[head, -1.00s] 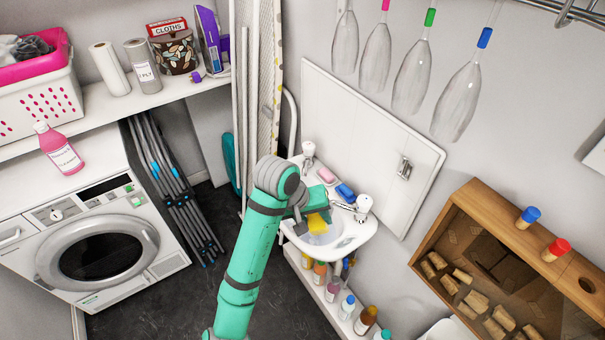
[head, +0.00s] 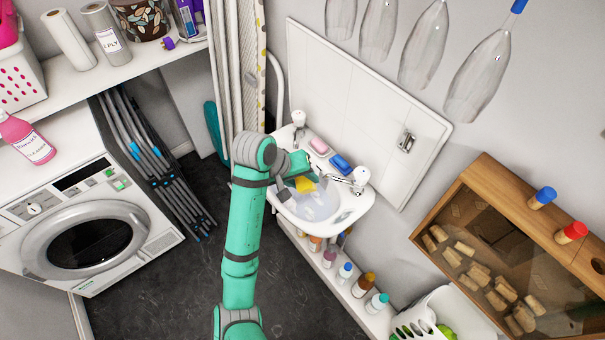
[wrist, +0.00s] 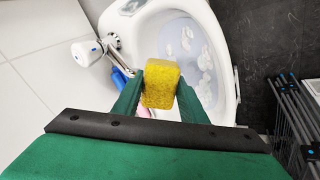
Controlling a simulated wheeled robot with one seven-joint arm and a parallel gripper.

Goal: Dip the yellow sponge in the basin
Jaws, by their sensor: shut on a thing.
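The yellow sponge (wrist: 161,84) is between the two green fingers of my gripper (wrist: 160,95) in the wrist view, and the fingers are shut on it. In the head view the sponge (head: 305,185) shows below my gripper (head: 302,174), at the left part of the white basin (head: 352,211). The basin (wrist: 230,75) holds water with pale foam patches on it. The sponge is over or at the water; I cannot tell whether it touches the surface.
A pink soap (head: 319,146) and a blue item (head: 341,163) lie on the basin's back ledge between two taps, one a chrome tap (head: 357,178). Several bottles (head: 345,271) stand on a low shelf below. A washing machine (head: 88,240) is at the left.

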